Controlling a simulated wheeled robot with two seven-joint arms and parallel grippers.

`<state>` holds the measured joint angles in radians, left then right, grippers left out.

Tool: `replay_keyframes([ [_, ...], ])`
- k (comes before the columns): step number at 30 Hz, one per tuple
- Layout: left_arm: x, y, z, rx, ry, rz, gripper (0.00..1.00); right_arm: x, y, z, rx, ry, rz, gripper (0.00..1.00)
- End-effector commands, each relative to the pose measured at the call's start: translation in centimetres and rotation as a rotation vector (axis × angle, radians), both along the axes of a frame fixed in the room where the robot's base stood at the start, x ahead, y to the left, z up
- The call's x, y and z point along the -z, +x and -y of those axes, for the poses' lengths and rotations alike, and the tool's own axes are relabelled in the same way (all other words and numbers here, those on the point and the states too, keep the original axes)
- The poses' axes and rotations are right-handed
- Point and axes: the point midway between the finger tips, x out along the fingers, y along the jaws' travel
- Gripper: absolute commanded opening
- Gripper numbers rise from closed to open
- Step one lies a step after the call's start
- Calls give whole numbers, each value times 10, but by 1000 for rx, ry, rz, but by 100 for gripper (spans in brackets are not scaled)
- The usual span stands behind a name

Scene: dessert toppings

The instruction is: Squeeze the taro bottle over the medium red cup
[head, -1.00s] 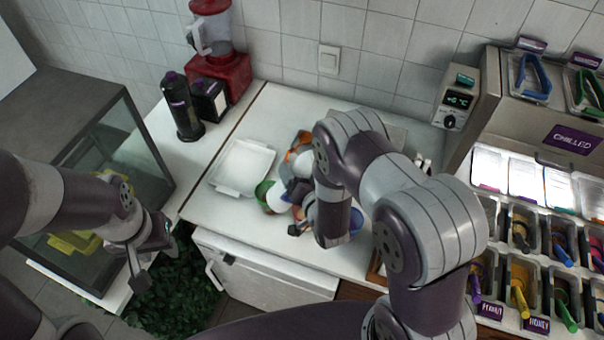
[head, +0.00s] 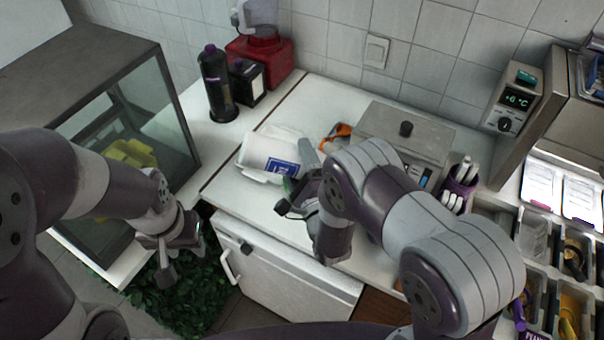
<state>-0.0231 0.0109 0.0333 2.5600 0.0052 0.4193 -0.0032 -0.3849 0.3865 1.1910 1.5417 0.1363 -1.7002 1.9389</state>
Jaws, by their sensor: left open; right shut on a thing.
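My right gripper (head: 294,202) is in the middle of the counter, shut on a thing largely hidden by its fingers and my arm. A pale grey, bottle-like shape (head: 309,158) rises just behind it and seems to be the held taro bottle; no label on it is readable. A bit of green (head: 288,186) shows beside the gripper. I cannot make out the medium red cup, and my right arm covers the area to the right. My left gripper (head: 180,264) is open and empty, low at the left, in front of the counter and away from the bottle.
A white container with a blue label (head: 272,166) is left of the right gripper. An orange-and-black thing (head: 338,135) lies behind. A grey lidded box (head: 405,135) is at the back right. A dark bottle (head: 216,85) and red blender base (head: 262,60) stand back left.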

Motion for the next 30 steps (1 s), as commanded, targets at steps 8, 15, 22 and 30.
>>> replay_keyframes([
  [8, 40, 0, 0, 0, 0, 0, 43, 12, -1, 16, 0, 260, 41, 57],
  [15, 71, 0, 0, 0, 0, 0, 43, 21, -3, 34, 0, 501, 69, 56],
  [22, 80, 0, 0, 0, 0, 0, 43, 21, -4, 42, -2, 618, 82, 56],
  [30, 79, 0, 0, 0, 0, 0, 43, 19, -4, 42, -2, 630, 83, 56],
])
